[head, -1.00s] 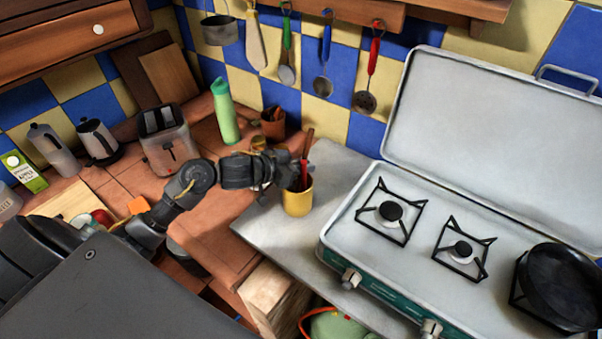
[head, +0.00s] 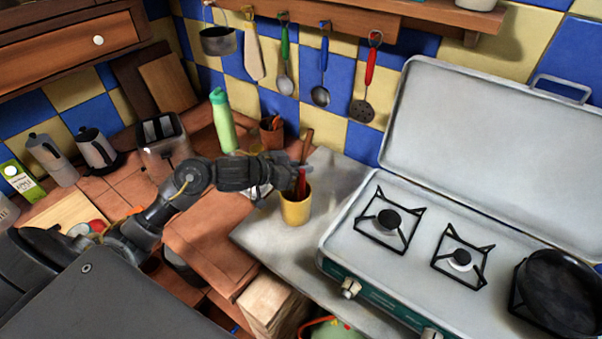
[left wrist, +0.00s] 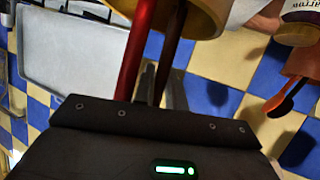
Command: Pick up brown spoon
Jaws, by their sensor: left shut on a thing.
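The brown spoon (head: 306,145) stands in a yellow cup (head: 295,211) on the grey counter, its handle sticking up above the rim. A red-handled utensil (head: 302,180) stands beside it in the same cup. My left gripper (head: 292,177) is at the handles just above the cup. In the left wrist view the brown handle (left wrist: 170,50) runs between my fingers (left wrist: 163,90), which are shut on it. The red handle (left wrist: 136,50) passes just left of them, and part of the yellow cup (left wrist: 205,14) shows at the top. The spoon's lower end is hidden in the cup.
An open camping stove (head: 425,240) with a black pan (head: 560,290) stands right of the cup. A green bottle (head: 223,120), a toaster (head: 163,145) and a terracotta pot (head: 272,133) stand behind my arm. Utensils hang on the tiled wall. Grey counter around the cup is bare.

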